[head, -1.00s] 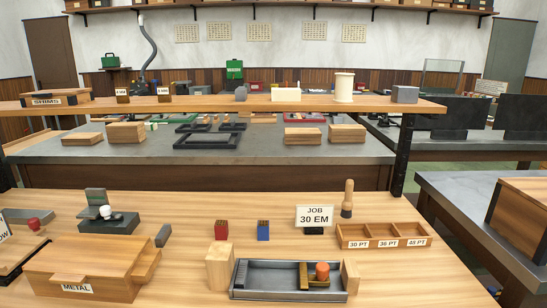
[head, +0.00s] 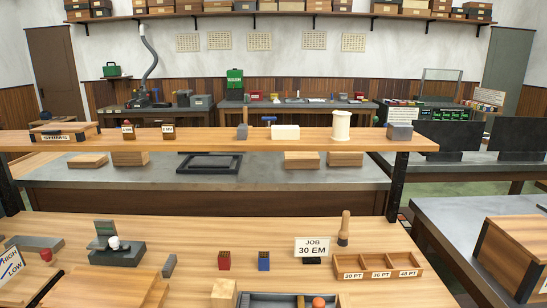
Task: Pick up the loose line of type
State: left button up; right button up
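I cannot single out a loose line of type for certain. A dark metal tray (head: 262,295) at the bottom edge holds an orange-topped piece (head: 319,302); most of the tray is cut off by the frame. Neither of my grippers is in view.
Red (head: 224,260) and blue (head: 264,261) blocks, a JOB 30 EM sign (head: 312,247) and a three-compartment wooden box (head: 378,266) stand on the table. A wooden block (head: 224,294) stands at the tray's left. A raised shelf (head: 215,139) crosses behind.

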aim_at(168, 269)
jog(key=z, duration=0.5)
jog(key=j+z, duration=0.5)
jog(key=j, duration=0.2)
jog(key=k+j+z, duration=0.1)
jog(key=j+z, duration=0.35)
jog(key=j, duration=0.2)
